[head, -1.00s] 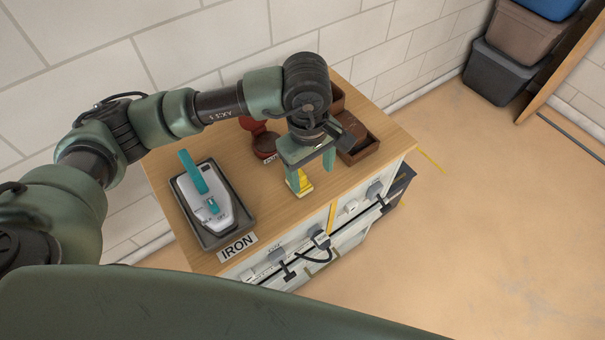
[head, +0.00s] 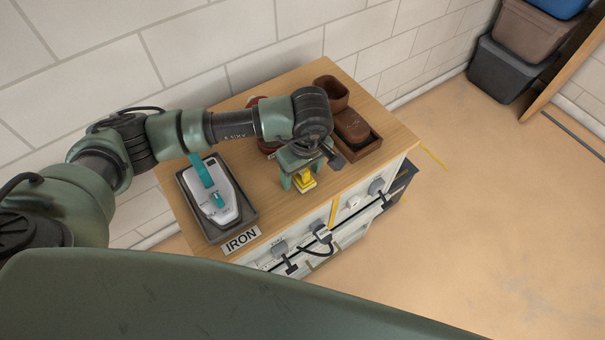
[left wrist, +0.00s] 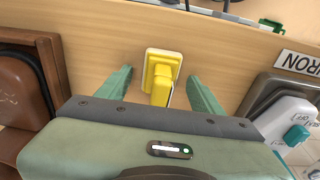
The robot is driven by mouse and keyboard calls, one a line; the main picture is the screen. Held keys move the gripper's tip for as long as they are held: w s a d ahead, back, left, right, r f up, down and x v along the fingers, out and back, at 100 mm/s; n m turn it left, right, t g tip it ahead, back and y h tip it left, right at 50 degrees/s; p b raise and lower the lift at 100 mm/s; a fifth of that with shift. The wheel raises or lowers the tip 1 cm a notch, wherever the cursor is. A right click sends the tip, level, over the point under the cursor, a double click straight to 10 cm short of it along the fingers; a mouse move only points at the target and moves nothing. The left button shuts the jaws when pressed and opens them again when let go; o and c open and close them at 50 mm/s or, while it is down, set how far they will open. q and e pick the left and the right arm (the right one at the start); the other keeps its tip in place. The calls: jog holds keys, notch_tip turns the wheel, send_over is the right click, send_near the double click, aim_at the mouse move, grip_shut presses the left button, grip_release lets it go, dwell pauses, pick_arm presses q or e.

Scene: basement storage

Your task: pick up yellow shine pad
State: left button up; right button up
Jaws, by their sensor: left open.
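The yellow shine pad (head: 305,181) lies on the wooden cabinet top near its front edge. My left gripper (head: 303,178) is over the pad, pointing down. In the left wrist view its green fingers (left wrist: 160,92) stand apart, one on each side of the pad, with a gap on both sides. In the head view the gripper hides part of the pad. My right gripper is not in view.
An iron (head: 214,196) sits in a dark tray (head: 250,213) to the left, behind an IRON label (head: 242,240). A brown box (head: 372,149) stands to the right. A red item (head: 268,148) is partly hidden behind my arm. Cords hang along the cabinet front.

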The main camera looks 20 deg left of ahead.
pick_arm(q)
grip_shut()
jog(key=shift+r, duration=0.15)
notch_tip(320, 180, up, 20)
jog(key=b, duration=0.2)
dwell(0.3)
